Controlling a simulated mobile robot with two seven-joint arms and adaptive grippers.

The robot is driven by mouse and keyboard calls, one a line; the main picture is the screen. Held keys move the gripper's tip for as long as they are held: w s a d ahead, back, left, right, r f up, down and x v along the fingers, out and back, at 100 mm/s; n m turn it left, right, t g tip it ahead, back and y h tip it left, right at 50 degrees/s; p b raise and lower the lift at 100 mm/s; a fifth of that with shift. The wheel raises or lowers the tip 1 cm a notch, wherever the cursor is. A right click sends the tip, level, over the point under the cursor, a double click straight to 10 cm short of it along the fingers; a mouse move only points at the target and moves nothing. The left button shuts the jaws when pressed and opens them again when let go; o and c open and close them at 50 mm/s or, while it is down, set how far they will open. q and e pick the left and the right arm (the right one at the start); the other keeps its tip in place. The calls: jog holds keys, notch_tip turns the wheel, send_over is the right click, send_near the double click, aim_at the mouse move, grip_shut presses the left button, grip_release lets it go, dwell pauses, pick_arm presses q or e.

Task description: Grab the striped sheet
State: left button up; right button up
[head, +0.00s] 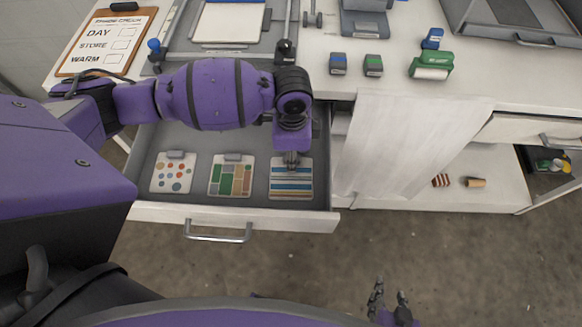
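The striped sheet (291,185), white with blue and tan bands, lies in the open drawer (180,212), rightmost of three sheets. My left arm reaches in from the left over the drawer. My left gripper (291,160) points down at the top edge of the striped sheet and covers the spot where the other sheets have a grey tab. Its fingertips are small and partly hidden, so I cannot tell whether they are shut on anything. My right gripper (389,297) is low in the picture over the floor, fingers apart and empty, away from the drawer.
A dotted sheet (173,174) and a green-and-tan block-patterned sheet (231,177) lie left of the striped one. A white cloth (400,145) hangs right of the drawer. Stamps (373,65) and a green dispenser (432,66) stand on the counter above. The floor in front is clear.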

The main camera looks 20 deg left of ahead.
pick_arm(q)
grip_shut()
jog(key=shift+r, duration=0.1)
